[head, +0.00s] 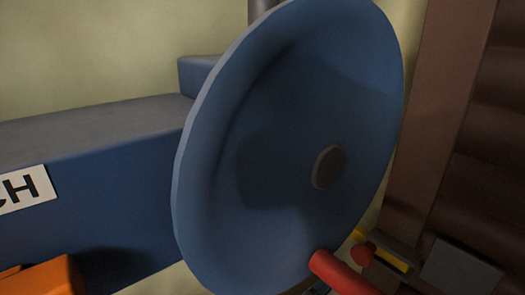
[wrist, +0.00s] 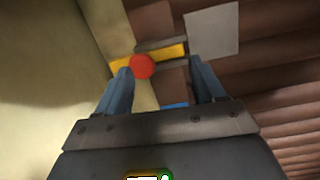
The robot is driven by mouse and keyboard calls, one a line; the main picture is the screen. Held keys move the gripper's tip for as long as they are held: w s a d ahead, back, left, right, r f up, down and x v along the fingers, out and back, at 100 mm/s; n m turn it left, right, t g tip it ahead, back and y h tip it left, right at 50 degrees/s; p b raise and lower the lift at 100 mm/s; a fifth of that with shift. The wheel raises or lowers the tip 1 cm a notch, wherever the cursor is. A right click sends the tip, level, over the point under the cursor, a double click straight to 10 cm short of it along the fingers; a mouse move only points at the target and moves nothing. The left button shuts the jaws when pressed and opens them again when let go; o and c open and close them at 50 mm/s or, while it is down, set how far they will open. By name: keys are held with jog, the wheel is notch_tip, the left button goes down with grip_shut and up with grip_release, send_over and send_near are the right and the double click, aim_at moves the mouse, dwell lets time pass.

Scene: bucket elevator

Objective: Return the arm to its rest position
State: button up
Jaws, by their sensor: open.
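My gripper (wrist: 160,65) shows in the wrist view with its two blue-grey fingers spread apart and nothing held between them. A red round thing (wrist: 141,66) appears close to the left fingertip in that view; I cannot tell whether it touches or lies beyond it. I cannot clearly make out my gripper in the head view.
A large blue disc (head: 250,170) with a grey hub fills the middle of the head view. A red rod (head: 340,272) is at its lower edge. A blue beam (head: 100,150) lies left, above an orange part (head: 40,280). A brown post (head: 445,110) stands right.

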jog(key=s+d+r+n+t+y, duration=0.2)
jog(key=s+d+n+t+y, duration=0.4)
jog(key=n, duration=0.6)
jog(key=s+d+r+n+t+y, duration=0.1)
jog(key=s+n+t, duration=0.55)
jog(key=n, duration=0.65)
jog(key=s+f+n+g+y+p, duration=0.1)
jog(key=s+n+g+y, duration=0.3)
jog(key=s+n, duration=0.5)
jog(key=s+f+n+g+y, duration=0.4)
jog(key=s+n, duration=0.4)
jog(key=n, duration=0.5)
jog(key=shift+s+a+n+g+y+p, duration=0.3)
jog(key=shift+s+g+p, duration=0.1)
jog(key=shift+g, duration=0.35)
jog(key=shift+o, duration=0.2)
